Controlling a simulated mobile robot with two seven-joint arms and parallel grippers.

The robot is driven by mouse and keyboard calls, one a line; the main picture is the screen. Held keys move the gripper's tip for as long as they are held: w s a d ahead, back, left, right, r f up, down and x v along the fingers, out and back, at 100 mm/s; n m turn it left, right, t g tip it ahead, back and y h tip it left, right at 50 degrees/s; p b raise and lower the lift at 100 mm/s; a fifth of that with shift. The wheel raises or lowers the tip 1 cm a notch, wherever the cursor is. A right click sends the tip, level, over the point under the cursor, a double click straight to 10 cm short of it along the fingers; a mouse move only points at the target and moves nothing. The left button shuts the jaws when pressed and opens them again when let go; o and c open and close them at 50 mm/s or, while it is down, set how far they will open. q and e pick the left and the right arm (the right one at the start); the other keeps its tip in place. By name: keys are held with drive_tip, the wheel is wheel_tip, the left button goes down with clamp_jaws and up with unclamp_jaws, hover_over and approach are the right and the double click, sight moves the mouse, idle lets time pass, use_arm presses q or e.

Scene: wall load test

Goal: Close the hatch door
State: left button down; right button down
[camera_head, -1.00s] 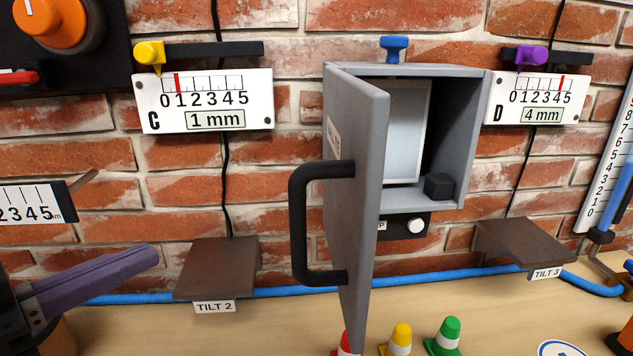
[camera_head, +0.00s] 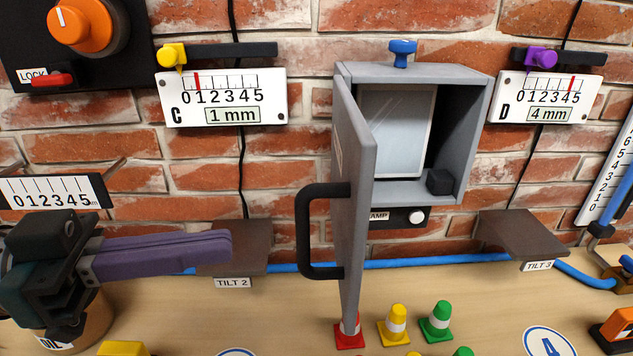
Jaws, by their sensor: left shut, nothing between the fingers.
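The grey hatch door (camera_head: 358,200) stands wide open, swung out from the left side of the grey wall box (camera_head: 466,130). Its black handle (camera_head: 304,232) sticks out to the left. Inside the box are a pale panel (camera_head: 400,125) and a small black block (camera_head: 439,182). My left gripper (camera_head: 228,247) comes in from the left with its purple fingers shut and empty. It is left of the handle, apart from it, in front of the TILT 2 shelf. My right gripper is not in view.
Red (camera_head: 349,333), yellow (camera_head: 394,326) and green (camera_head: 437,322) cones stand on the table under and right of the door. Brown shelves TILT 2 (camera_head: 245,262) and TILT 3 (camera_head: 520,232) jut from the brick wall. A blue hose (camera_head: 430,261) runs along the wall's foot.

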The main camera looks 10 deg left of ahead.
sight(322, 193)
use_arm(q)
drive_tip(key=shift+p+x, duration=0.5)
drive_tip(key=shift+x, duration=2)
